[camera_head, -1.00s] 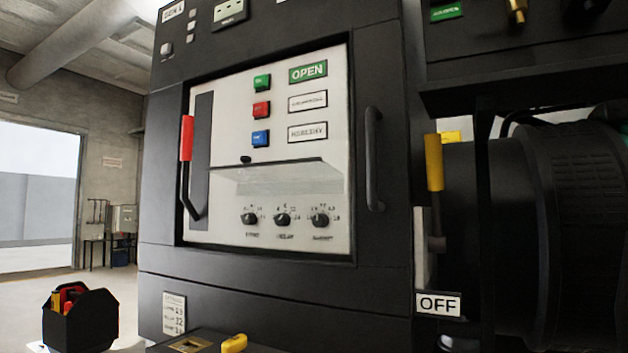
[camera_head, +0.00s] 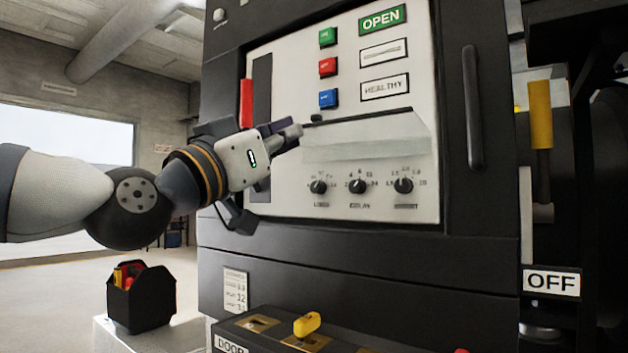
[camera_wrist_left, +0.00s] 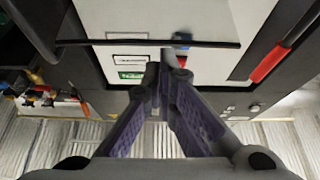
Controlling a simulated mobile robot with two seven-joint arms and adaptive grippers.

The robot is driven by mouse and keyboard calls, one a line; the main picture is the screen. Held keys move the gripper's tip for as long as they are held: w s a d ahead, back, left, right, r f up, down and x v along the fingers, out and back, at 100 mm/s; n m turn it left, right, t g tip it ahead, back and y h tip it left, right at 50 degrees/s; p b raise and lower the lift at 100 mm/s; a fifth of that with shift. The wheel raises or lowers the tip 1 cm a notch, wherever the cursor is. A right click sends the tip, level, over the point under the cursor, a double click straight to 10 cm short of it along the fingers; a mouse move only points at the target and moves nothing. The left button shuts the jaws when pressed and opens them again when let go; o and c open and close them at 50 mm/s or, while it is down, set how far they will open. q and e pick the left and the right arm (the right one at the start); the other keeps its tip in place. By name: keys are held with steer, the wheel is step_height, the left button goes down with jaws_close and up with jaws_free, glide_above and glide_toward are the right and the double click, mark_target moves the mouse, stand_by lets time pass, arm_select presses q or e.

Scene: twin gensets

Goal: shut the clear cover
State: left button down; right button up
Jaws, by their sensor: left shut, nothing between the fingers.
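The clear cover (camera_head: 365,138) is a see-through pane with a dark edge, on the white panel of the black cabinet. It appears raised, standing out above a row of three black knobs (camera_head: 357,186), which show uncovered. My left gripper (camera_head: 297,132) is shut and empty, its tips near the left end of the cover's dark edge. I cannot tell whether they touch. In the left wrist view the shut fingers (camera_wrist_left: 165,65) point at the panel, close to the dark edge (camera_wrist_left: 120,43) crossing the picture. My right gripper is not in view.
Green, red and blue buttons (camera_head: 328,67) sit above the cover, beside an OPEN sign (camera_head: 382,19). A red handle (camera_head: 246,103) is behind my left wrist. A dark grab handle (camera_head: 472,108) stands right of the panel. A black tool box (camera_head: 142,303) stands lower left.

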arm_select(q)
step_height(320, 180, up, 5)
steer(key=s+h, duration=0.1)
steer(key=s, duration=0.1)
steer(key=w+d, duration=0.4)
steer(key=w, duration=0.2)
steer(key=shift+w+m+p, duration=0.3)
steer(key=shift+p, duration=0.05)
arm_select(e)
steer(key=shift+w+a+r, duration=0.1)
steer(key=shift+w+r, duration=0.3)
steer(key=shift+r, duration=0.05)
arm_select(q)
steer(key=shift+a+t, duration=0.1)
steer(key=shift+t, duration=0.2)
